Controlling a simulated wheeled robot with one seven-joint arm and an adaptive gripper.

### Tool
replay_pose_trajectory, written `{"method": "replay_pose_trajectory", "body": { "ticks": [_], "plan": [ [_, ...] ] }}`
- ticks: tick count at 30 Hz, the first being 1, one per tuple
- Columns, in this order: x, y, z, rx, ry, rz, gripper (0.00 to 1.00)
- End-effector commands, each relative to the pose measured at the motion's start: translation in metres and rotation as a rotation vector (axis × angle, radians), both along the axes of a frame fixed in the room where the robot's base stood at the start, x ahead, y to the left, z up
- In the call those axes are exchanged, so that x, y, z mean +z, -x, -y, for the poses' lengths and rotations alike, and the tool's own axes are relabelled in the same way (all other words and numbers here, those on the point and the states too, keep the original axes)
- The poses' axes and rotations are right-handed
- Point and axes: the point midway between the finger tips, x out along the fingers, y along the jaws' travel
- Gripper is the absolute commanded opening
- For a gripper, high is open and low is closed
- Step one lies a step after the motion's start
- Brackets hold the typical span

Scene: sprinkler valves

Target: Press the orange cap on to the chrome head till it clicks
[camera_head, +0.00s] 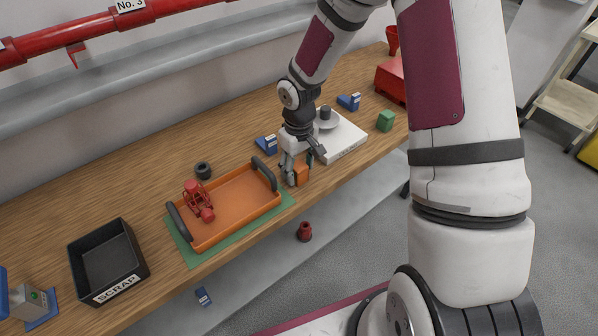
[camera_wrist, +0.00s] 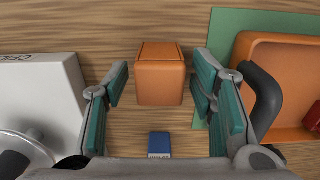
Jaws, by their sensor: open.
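The orange cap (camera_head: 302,174) is a small block standing on the bench near its front edge. In the wrist view the cap (camera_wrist: 160,80) lies between my open fingers, with a narrow gap on each side. My gripper (camera_head: 296,172) points down at the cap; it also shows in the wrist view (camera_wrist: 162,92). A round grey, shiny piece that looks like the chrome head (camera_head: 328,124) sits on a white block (camera_head: 349,142) just right of my gripper. Part of it shows at the lower left of the wrist view (camera_wrist: 20,146). My arm partly hides this area.
An orange tray (camera_head: 232,228) with dark handles, on a green mat, holds a red part (camera_head: 197,196) left of my gripper. A black scrap bin (camera_head: 108,262), blue labelled blocks (camera_head: 266,145) and a green block (camera_head: 386,120) stand on the bench. A red part (camera_head: 304,231) lies below the bench edge.

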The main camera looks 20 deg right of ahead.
Motion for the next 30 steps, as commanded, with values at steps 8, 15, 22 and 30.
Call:
{"method": "replay_pose_trajectory", "body": {
  "ticks": [8,15,22,30],
  "plan": [
    [0.0,0.0,0.0,0.0,0.0,0.0,0.06],
    [0.0,0.0,0.0,0.0,0.0,0.0,0.03],
    [0.003,0.0,0.0,0.0,0.0,0.0,0.03],
    [0.011,0.0,0.0,-0.001,0.001,0.0,0.03]
  ]
}}
